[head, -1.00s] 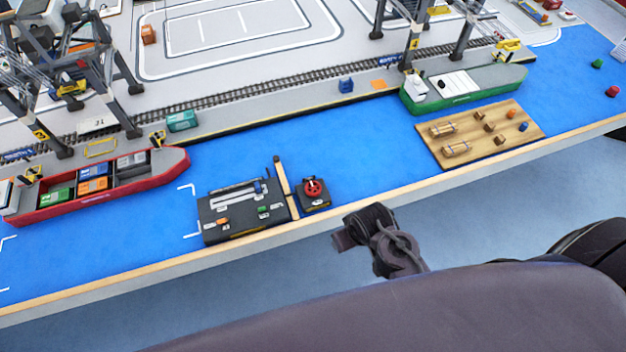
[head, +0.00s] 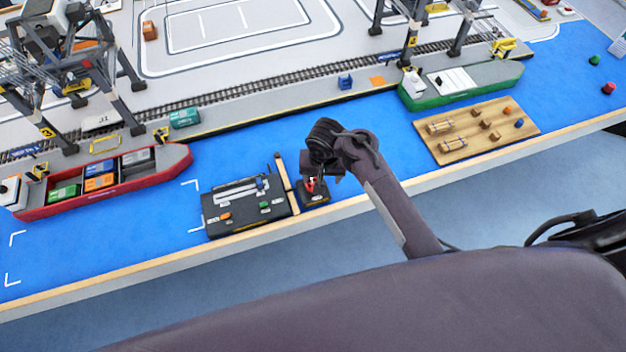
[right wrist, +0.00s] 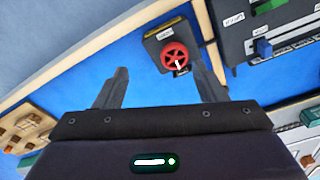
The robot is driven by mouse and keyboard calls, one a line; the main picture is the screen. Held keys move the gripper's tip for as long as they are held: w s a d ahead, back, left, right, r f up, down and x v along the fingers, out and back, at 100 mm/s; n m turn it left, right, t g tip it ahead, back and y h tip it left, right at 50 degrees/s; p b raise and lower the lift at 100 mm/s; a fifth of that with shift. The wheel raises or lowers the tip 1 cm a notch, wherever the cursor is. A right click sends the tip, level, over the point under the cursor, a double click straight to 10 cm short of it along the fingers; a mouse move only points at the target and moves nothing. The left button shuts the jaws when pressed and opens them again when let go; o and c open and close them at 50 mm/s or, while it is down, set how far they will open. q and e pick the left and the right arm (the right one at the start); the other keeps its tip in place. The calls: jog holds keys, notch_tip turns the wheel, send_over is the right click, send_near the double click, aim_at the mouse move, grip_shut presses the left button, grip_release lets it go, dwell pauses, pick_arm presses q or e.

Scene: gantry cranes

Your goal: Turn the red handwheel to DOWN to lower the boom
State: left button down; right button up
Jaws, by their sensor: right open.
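The red handwheel (head: 310,187) sits on a small dark box (head: 316,198) at the near edge of the blue surface. In the head view my right gripper (head: 316,174) is just above and behind it and partly hides it. In the right wrist view the handwheel (right wrist: 174,56) shows whole, with a white mark towards its lower side; the labels on its box are too small to read. My right gripper (right wrist: 162,76) is open and empty, and the wheel appears beyond its fingers, nearer the right one. The boom is not clearly identifiable. My left gripper is out of view.
A wider dark control panel (head: 243,208) with sliders stands left of the wheel box, with a wooden strip (head: 287,185) between them. A red ship (head: 100,185) lies left, a green ship (head: 460,88) and wooden board (head: 481,131) right.

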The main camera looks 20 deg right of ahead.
jog(key=m+g, duration=0.1)
jog(key=m, duration=0.1)
send_over(313, 182)
jog(key=shift+s+a+f, duration=0.15)
jog(key=shift+s+f, duration=0.15)
jog(key=shift+f, duration=0.4)
notch_tip(313, 182, down, 8)
jog(key=shift+r+b, duration=0.15)
jog(key=shift+b, duration=0.6)
jog(key=c, duration=1)
